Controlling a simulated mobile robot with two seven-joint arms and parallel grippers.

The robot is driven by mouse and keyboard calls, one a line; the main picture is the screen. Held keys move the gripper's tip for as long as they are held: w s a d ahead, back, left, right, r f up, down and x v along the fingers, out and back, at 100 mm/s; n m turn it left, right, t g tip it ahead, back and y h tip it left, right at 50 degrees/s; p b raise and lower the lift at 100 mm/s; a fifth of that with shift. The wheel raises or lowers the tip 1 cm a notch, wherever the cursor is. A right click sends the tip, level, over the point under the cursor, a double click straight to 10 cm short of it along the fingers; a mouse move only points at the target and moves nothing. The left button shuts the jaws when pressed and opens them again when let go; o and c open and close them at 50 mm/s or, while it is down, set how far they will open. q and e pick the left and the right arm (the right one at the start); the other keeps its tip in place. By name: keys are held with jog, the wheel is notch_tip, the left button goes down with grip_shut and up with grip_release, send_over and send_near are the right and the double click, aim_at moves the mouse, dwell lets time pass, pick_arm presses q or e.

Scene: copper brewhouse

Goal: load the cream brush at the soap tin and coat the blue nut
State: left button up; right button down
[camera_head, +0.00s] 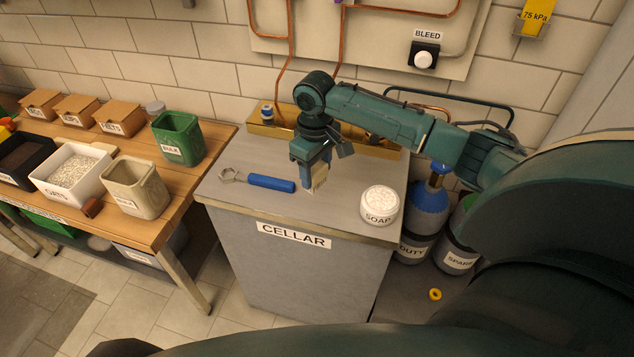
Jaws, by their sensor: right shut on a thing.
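My right gripper (316,168) points down over the grey cellar cabinet top, shut on the cream brush (319,184). The brush's lower part shows below the fingers; I cannot tell whether it touches the top. The round white soap tin (379,206), labelled SOAP, stands at the front right of the top, to the right of the brush and apart from it. A small fitting with a blue band, likely the blue nut (267,115), sits at the left end of the brass bar at the back. My left gripper is not in view.
A blue-handled wrench (270,182) lies left of the brush on the cabinet top (235,206). The brass bar (290,127) runs along the back, partly behind my arm. A wooden bench (203,145) with bins stands left. Gas cylinders (428,208) stand right.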

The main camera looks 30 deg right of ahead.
aim_at(317, 182)
jog(key=shift+f, duration=2.1)
jog(key=shift+f, duration=0.15)
jog(key=c, duration=0.5)
grip_release()
notch_tip(317, 182, up, 12)
jog(key=shift+s+a+r, duration=0.1)
jog(key=shift+r, duration=0.05)
